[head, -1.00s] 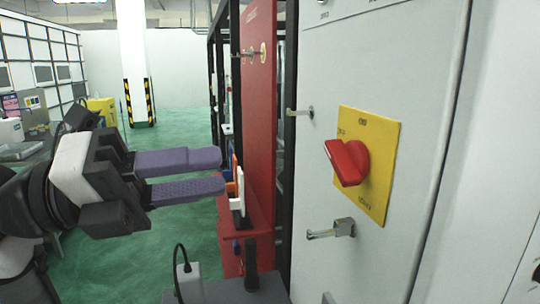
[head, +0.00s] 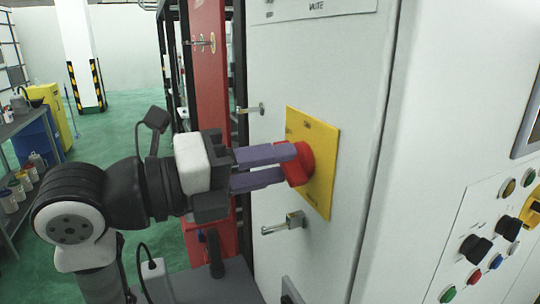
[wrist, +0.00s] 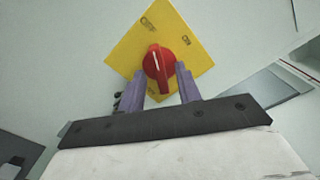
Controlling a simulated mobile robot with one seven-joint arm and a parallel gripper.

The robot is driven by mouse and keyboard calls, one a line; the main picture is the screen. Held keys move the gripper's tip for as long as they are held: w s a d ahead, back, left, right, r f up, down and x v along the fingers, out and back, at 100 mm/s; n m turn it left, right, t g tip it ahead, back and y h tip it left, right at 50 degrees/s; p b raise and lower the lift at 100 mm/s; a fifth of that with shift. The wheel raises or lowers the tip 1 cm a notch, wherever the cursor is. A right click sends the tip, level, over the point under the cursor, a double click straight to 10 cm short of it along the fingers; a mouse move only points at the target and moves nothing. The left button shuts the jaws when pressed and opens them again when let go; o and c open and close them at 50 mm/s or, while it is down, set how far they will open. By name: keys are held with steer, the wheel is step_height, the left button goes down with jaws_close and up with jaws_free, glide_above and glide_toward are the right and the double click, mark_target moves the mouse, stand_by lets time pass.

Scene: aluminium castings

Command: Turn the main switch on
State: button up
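The main switch is a red rotary knob (head: 310,160) on a yellow plate (head: 322,190) on the pale cabinet front. In the wrist view the knob (wrist: 158,62) is in the centre, and its raised handle with a white mark points roughly up. The plate (wrist: 130,48) looks turned like a diamond there, with dark lettering that reads like OFF above and ON at the right. My gripper (head: 283,164) is at the knob, its purple fingers apart. In the wrist view the fingers (wrist: 160,80) lie on either side of it; I cannot tell whether they touch it.
A metal latch handle (head: 284,223) juts out just below the plate, and a small peg (head: 250,109) stands out at its upper left. A panel of buttons and black knobs (head: 475,248) is at the right. A red frame (head: 208,75) stands behind my arm.

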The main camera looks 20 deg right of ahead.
steer(key=shift+d, duration=0.15)
steer(key=shift+c, duration=0.3)
jaws_close()
